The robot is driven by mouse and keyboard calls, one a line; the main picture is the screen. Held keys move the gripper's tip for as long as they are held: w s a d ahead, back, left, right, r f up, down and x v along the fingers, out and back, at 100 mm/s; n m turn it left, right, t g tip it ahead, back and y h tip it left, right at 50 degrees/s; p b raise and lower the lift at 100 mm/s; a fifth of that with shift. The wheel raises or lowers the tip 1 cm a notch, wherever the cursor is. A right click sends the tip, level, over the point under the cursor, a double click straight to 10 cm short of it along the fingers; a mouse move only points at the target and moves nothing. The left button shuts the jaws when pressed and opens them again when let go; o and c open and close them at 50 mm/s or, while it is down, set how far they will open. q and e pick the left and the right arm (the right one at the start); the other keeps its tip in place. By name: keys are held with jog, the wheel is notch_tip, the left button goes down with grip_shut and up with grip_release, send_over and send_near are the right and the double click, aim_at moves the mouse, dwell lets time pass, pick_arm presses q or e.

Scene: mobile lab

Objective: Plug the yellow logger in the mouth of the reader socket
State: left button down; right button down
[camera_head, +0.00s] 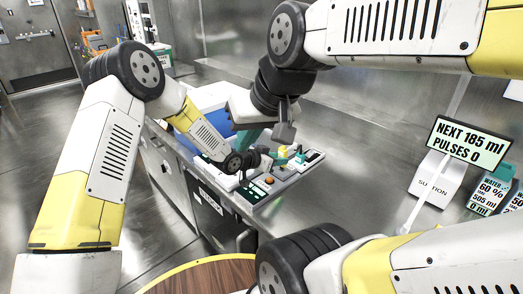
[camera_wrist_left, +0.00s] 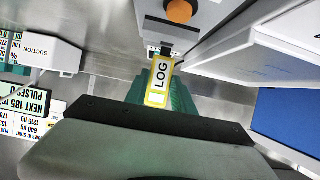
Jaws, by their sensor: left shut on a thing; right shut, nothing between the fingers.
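The yellow logger, with a LOG label, shows in the left wrist view (camera_wrist_left: 160,82) between the teal fingers of my left gripper (camera_wrist_left: 165,98). Its dark end points at the front of a grey unit with an orange button, where the reader socket's mouth (camera_wrist_left: 153,47) partly shows. I cannot tell whether the tip is inside the mouth or just in front of it. In the head view my left gripper (camera_head: 280,157) is at the unit, with a bit of the yellow logger (camera_head: 284,150) showing. My right gripper (camera_head: 248,135) is shut and empty, to the left.
An orange button (camera_head: 268,180) sits on the grey unit. A blue bin (camera_head: 205,128) lies behind my left forearm. A suction device (camera_head: 437,183) with a display stands at the right, beside bottle labels. The steel bench (camera_head: 340,165) between is clear. A round wooden table edge (camera_head: 200,278) is in front.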

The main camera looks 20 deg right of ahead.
pick_arm(q)
jog(key=shift+f, duration=0.85)
jog(key=c, duration=1)
grip_release()
jog(key=shift+a, duration=0.1)
jog(key=v, duration=0.7)
jog(key=shift+a+r, duration=0.15)
jog(key=shift+a, duration=0.1)
